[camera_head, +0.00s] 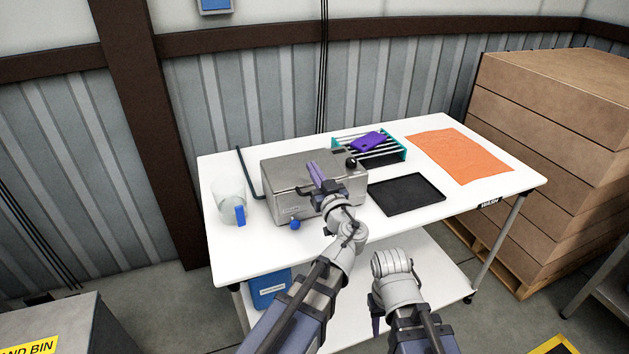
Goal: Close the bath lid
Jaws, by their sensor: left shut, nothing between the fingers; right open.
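The bath (286,202) is a grey metal box standing left of the middle of the white table. Its lid (290,169) looks flat, or nearly flat, across the top; I cannot tell whether a small gap is left. A black knob (351,162) shows at the right of the box. My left gripper (314,171), with purple fingers, is shut and empty over the lid, and it hides part of the lid and front. I cannot tell whether it touches. My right gripper (375,312) is low in front of the table, open, its fingers mostly hidden by my wrist.
A clear beaker (229,190) with a blue item (240,216) stands left of the bath. A black tray (406,194), a rack (396,154) with a purple item (369,141) and an orange cloth (458,155) lie to the right. A blue ball-like knob (295,225) sits at the bath's front.

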